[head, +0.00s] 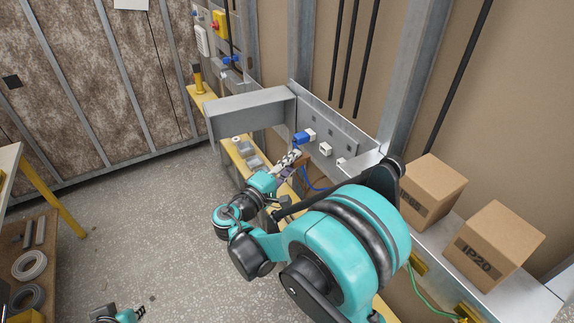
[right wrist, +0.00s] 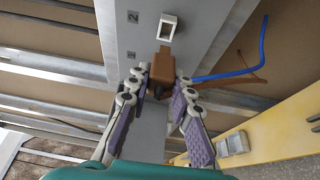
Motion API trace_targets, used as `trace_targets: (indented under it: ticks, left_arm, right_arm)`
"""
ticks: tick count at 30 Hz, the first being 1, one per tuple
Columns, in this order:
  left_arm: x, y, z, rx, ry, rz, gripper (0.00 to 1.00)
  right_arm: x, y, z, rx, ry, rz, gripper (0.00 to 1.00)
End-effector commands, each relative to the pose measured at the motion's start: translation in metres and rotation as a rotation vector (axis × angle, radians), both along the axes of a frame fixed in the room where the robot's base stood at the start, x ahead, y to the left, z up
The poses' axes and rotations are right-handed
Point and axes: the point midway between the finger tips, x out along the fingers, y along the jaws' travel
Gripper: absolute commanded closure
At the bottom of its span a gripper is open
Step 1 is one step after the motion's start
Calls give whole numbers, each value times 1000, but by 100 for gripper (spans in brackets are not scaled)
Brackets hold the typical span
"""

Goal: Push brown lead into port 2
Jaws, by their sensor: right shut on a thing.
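My right gripper (head: 289,160) is shut on the brown lead's plug (right wrist: 162,70), which shows between its two fingers (right wrist: 160,90) in the right wrist view. The plug is in front of the grey panel (right wrist: 190,70). An empty-looking white port (right wrist: 168,27) stands just above the plug in that view, beside the label 2 (right wrist: 133,17). I cannot tell whether the plug touches the panel. In the head view the plug is hidden by the gripper. My left gripper (head: 138,313) is at the bottom left edge, partly cut off; its jaw state is unclear.
A blue cable (right wrist: 230,73) hangs near the plug. Cardboard boxes (head: 430,190) stand on the right.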

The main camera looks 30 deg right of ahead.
Motion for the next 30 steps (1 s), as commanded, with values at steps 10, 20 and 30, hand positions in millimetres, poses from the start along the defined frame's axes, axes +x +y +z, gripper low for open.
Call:
trace_targets:
  ticks: [10, 20, 30]
  left_arm:
    - [0, 0, -2, 0, 0, 0, 83]
    - [0, 0, -2, 0, 0, 0, 83]
    - [0, 0, -2, 0, 0, 0, 83]
  right_arm:
    - [2, -31, 0, 0, 0, -3, 100]
    - [2, -37, 0, 0, 0, 0, 100]
    - [2, -37, 0, 0, 0, 0, 100]
